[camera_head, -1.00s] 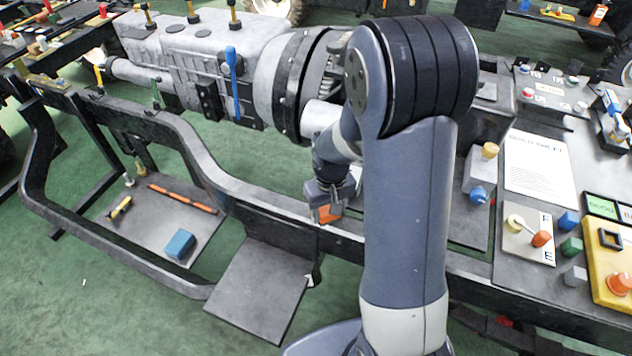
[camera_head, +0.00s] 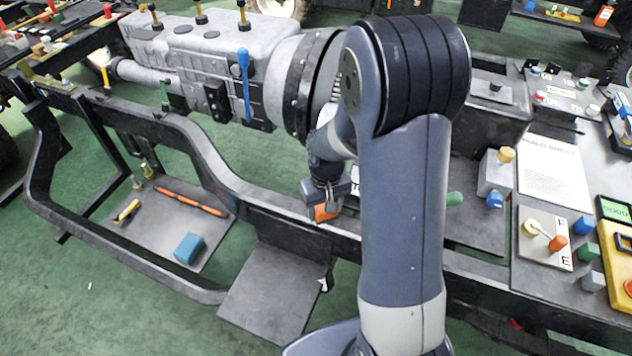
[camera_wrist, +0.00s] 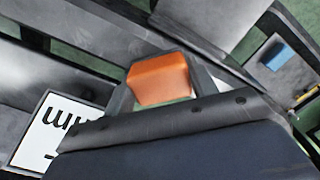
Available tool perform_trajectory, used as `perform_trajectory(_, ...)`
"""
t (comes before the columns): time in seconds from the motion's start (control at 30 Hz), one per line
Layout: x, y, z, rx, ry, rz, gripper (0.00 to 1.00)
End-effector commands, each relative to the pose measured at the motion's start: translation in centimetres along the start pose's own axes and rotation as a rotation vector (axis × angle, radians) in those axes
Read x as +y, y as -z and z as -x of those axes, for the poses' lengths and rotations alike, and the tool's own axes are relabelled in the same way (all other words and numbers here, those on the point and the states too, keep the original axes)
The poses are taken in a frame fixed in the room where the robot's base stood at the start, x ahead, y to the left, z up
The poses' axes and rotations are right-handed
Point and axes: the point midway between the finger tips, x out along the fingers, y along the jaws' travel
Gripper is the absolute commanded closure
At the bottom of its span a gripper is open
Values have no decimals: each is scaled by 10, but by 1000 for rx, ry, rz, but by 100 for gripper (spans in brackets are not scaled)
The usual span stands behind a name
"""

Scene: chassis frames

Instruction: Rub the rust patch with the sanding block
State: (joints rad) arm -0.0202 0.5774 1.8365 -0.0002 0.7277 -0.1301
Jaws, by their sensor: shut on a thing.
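My gripper (camera_head: 326,207) is shut on an orange block, the sanding block (camera_head: 325,213), just over the top of the dark chassis rail (camera_head: 262,203). In the wrist view the sanding block (camera_wrist: 160,80) sits between the two fingers of my gripper (camera_wrist: 163,84). I cannot tell whether the block touches the rail. I cannot make out the rust patch in any view; it may be hidden under the block or behind my arm.
A gearbox (camera_head: 200,65) with a blue-handled tool (camera_head: 244,85) stands behind the rail. A lower tray (camera_head: 155,225) holds a blue block (camera_head: 189,248) and an orange rod (camera_head: 190,201). A flat dark plate (camera_head: 270,290) lies in front. A bench with a paper sheet (camera_head: 555,170) is at right.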

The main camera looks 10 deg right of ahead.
Motion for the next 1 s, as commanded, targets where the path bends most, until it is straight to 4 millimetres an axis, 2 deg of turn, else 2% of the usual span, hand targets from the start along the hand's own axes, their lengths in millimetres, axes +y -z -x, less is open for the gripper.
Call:
perform_trajectory(0.07, 0, 0, 6, -1, 0, -1, 67)
perform_trajectory(0.17, 0, 2, 30, 6, -1, -1, 67)
perform_trajectory(0.7, -1, 2, 76, 0, 0, -2, 67)
perform_trajectory(1.0, -2, 3, 83, 0, 0, -2, 67)
